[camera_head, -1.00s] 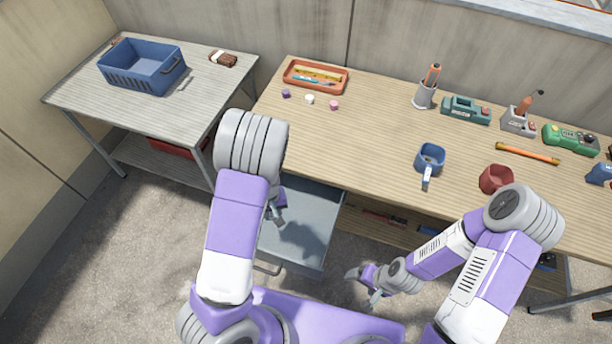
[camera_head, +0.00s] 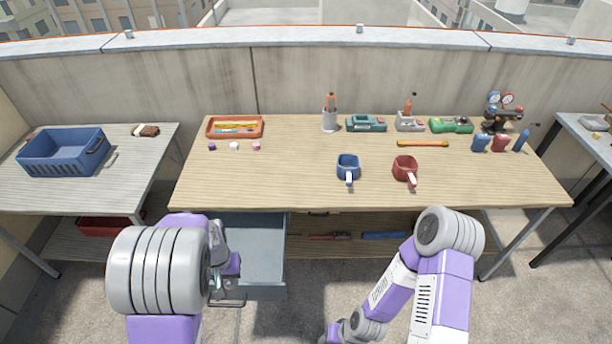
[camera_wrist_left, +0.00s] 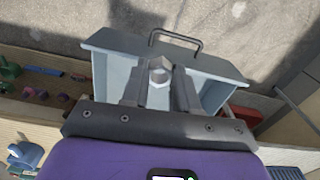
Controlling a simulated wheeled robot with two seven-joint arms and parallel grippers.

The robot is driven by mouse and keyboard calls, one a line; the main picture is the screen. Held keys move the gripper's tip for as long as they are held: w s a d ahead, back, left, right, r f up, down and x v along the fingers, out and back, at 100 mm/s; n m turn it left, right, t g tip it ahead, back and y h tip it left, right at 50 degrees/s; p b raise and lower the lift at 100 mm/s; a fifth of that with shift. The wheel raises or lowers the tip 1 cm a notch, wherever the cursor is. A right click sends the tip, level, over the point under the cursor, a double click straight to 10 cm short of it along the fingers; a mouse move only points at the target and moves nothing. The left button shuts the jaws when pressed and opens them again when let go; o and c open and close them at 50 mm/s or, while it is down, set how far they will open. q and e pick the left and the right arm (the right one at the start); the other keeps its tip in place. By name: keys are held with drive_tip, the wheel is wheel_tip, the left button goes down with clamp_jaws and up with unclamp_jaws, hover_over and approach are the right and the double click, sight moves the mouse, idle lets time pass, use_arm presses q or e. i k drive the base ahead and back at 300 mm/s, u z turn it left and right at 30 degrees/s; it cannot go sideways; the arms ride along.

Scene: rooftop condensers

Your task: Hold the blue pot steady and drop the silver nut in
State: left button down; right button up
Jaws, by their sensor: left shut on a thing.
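The blue pot (camera_head: 347,162) stands upright on the wooden workbench, its handle toward me. My left gripper (camera_wrist_left: 159,78) is over the open drawer, to the left of and below the pot. In the left wrist view it is shut on the silver nut (camera_wrist_left: 159,72), a small hexagonal piece between the fingertips. In the head view the nut is hidden and the gripper shows only partly behind my arm. My right gripper (camera_head: 335,334) is low at the bottom edge of the head view, mostly cut off and away from the pot.
The grey drawer (camera_head: 262,235) stands open under the workbench (camera_head: 290,175). A red pot (camera_head: 405,166) stands right of the blue one. An orange tray (camera_head: 235,127) and small coloured pieces lie at the left. Tools line the back. Bare benchtop lies left of the blue pot.

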sight(351, 173)
drive_tip(key=u, duration=0.05)
drive_tip(key=k, duration=0.5)
drive_tip(key=z, duration=0.9)
drive_tip(key=i, duration=1.15)
